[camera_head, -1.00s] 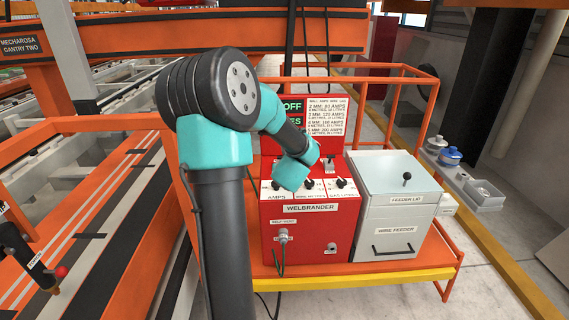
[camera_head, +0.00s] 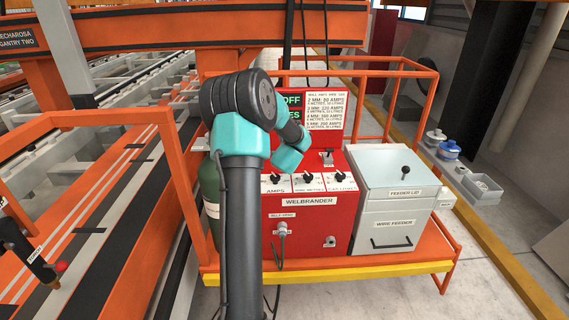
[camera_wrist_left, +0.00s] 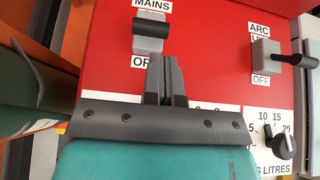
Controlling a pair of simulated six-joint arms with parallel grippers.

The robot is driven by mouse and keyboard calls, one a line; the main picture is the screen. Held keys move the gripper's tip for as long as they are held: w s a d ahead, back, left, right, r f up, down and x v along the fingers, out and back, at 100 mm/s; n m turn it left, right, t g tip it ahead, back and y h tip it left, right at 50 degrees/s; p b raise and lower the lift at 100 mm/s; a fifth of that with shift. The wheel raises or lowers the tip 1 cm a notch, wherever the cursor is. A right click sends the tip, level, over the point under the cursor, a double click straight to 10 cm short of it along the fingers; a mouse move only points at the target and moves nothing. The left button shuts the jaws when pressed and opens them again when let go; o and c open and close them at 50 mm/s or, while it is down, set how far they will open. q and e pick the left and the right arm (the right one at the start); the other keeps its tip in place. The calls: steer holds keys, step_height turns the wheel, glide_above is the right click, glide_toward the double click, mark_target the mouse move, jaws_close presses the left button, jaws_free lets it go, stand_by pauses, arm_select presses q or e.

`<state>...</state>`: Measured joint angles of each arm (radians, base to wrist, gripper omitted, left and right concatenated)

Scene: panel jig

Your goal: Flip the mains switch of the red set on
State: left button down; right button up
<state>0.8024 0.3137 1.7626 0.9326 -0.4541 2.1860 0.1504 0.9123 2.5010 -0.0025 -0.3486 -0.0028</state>
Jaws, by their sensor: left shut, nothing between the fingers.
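The red set (camera_head: 312,222), labelled WELBRANDER, stands on an orange trolley. In the left wrist view its mains switch (camera_wrist_left: 150,36) is a grey block with a dark lever, between the MAINS label and a partly covered OFF label. I cannot tell for certain which way the lever lies. My left gripper (camera_wrist_left: 166,70) is shut and empty, its fingertips just below the switch in that view; whether they touch it is unclear. In the head view my arm hides the gripper and the mains switch. My right gripper is not in view.
An arc light switch (camera_wrist_left: 285,58) and a litres dial (camera_wrist_left: 284,146) sit right of the gripper. A grey wire feeder (camera_head: 395,215) stands right of the set, a green cylinder (camera_head: 209,195) left of it. Orange rails frame the trolley.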

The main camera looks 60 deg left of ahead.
arm_select(q)
steer(key=shift+w+a+r, duration=0.2)
steer(key=shift+w+a, duration=0.15)
steer(key=shift+a, duration=0.3)
steer(key=shift+w+a+r, duration=0.25)
steer(key=shift+a+r, duration=0.25)
steer(key=shift+a, duration=0.05)
stand_by(0.6)
steer(key=shift+a+r, duration=0.1)
steer(key=shift+w+a+r, duration=0.25)
steer(key=shift+a, duration=0.2)
steer(key=shift+w+a+r, duration=0.2)
steer(key=shift+w+a, duration=0.05)
steer(key=shift+a, duration=0.15)
steer(key=shift+w+a+r, duration=0.1)
steer(key=shift+w+a, duration=0.1)
steer(key=shift+a, duration=0.25)
steer(key=shift+w+a+r, duration=0.1)
steer(key=shift+w+a, duration=0.05)
steer(key=shift+a, duration=0.25)
steer(key=shift+w+a, duration=0.4)
steer(key=shift+a, duration=0.35)
steer(key=shift+f, duration=0.2)
